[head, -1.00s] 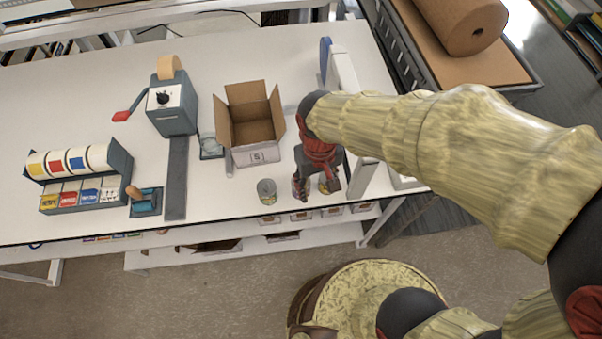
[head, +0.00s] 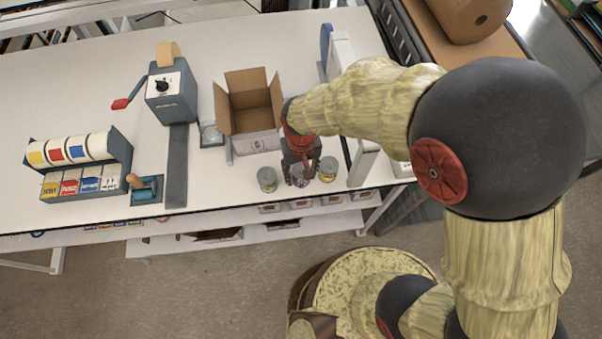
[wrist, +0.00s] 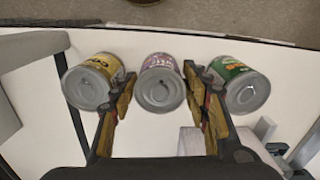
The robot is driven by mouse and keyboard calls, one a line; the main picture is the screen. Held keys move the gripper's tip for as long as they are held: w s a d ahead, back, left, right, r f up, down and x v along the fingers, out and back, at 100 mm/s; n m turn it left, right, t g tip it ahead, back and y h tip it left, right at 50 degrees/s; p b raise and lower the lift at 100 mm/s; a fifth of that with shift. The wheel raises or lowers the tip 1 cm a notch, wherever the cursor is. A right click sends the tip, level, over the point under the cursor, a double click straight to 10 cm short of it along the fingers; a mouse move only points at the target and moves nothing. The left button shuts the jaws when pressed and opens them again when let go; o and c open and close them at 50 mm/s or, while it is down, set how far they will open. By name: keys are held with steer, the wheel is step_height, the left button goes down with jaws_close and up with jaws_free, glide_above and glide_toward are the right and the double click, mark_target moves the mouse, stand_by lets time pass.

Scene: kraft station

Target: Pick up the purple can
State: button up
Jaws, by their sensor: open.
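The purple can (wrist: 161,84) stands upright in the middle of a row of three, its silver lid facing my wrist camera. My gripper (wrist: 160,78) is open, with one finger on each side of the purple can; whether either finger touches it I cannot tell. In the head view the purple can (head: 300,181) is partly hidden under my gripper (head: 300,172), which points down over it near the table's front edge.
A yellow can (wrist: 90,82) and a green can (wrist: 241,87) stand close on either side, beside the fingers. An open cardboard box (head: 250,145) is just behind the cans. A white upright frame (head: 363,163) stands to the right.

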steer(key=shift+c, duration=1.4)
steer(key=c, duration=0.6)
steer(key=shift+c, duration=0.2)
